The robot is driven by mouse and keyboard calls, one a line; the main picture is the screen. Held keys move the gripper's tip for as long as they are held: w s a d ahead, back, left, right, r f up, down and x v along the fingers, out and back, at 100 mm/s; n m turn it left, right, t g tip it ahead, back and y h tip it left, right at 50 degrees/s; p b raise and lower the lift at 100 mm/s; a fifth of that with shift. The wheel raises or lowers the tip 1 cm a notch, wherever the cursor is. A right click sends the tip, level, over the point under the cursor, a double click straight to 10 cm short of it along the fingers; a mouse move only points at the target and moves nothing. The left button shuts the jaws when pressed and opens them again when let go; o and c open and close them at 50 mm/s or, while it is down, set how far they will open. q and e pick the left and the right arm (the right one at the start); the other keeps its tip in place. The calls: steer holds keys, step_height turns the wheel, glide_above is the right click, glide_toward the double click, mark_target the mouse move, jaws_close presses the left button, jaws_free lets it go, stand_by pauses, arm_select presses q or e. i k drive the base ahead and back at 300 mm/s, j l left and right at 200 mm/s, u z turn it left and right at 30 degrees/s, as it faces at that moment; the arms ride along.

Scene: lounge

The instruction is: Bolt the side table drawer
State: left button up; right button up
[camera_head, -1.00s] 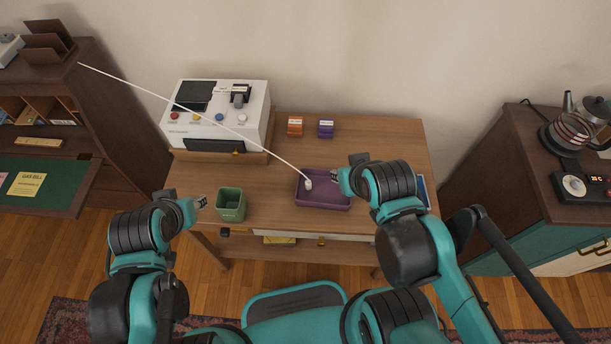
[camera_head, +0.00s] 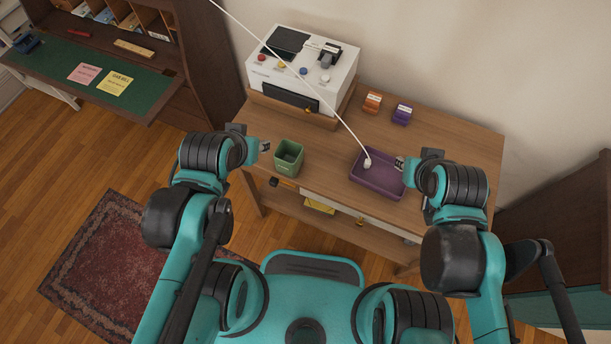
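The wooden side table (camera_head: 441,141) stands in front of me. My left gripper (camera_head: 265,146) is empty, just left of the green cup (camera_head: 288,158). My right gripper (camera_head: 400,164) is at the right side of the purple tray (camera_head: 379,191), near its rim. Both grippers' fingers are too small to read.
A white machine (camera_head: 302,67) with coloured buttons stands at the table's back left. An orange box (camera_head: 372,102) and a purple box (camera_head: 402,113) stand behind the tray. A white cord ends at a white plug (camera_head: 367,163) in the tray. A desk (camera_head: 110,90) stands left.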

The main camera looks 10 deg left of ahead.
mark_target(273, 181)
steer(key=k+j+z, duration=0.15)
steer(key=k+j, duration=0.2)
steer(key=j, duration=0.3)
steer(key=k+j+z, duration=0.1)
steer(key=k+j, duration=0.25)
steer(key=j, duration=0.3)
steer(key=k+j+z, duration=0.15)
steer(key=k+j, duration=0.2)
steer(key=j, duration=0.25)
steer(key=k+j+z, duration=0.15)
steer(key=k+j, duration=0.25)
steer(key=j, duration=0.15)
